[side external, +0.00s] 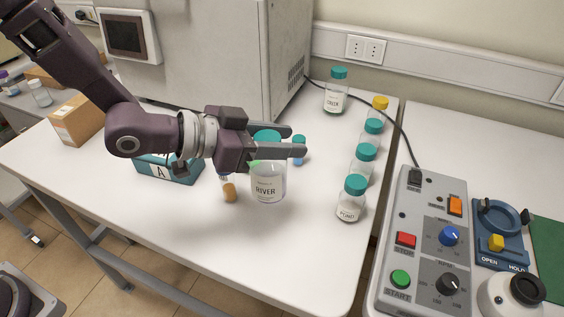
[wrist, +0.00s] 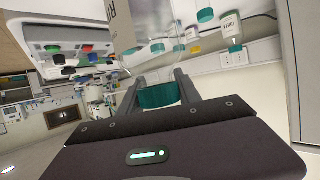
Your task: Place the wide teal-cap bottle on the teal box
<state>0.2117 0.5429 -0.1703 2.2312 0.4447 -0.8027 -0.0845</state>
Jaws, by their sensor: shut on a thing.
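The wide clear bottle labelled RIVER (side external: 267,187), with a teal cap, is in the middle of the side view. It is upright. My gripper (side external: 293,142) reaches in level from the left and is shut on its teal cap. In the wrist view the cap (wrist: 160,95) is between the two fingers (wrist: 158,85). I cannot tell whether the bottle's base touches the table. The teal box (side external: 172,171), marked A, sits on the table to the left of the bottle. My forearm and wrist hide part of its top.
An amber vial (side external: 229,190) stands just left of the bottle; a small blue vial (side external: 299,152) is behind it to the right. Several teal-capped bottles and a yellow-capped one (side external: 379,105) line the table's right side. A cardboard box (side external: 77,121) is at left. The front table area is clear.

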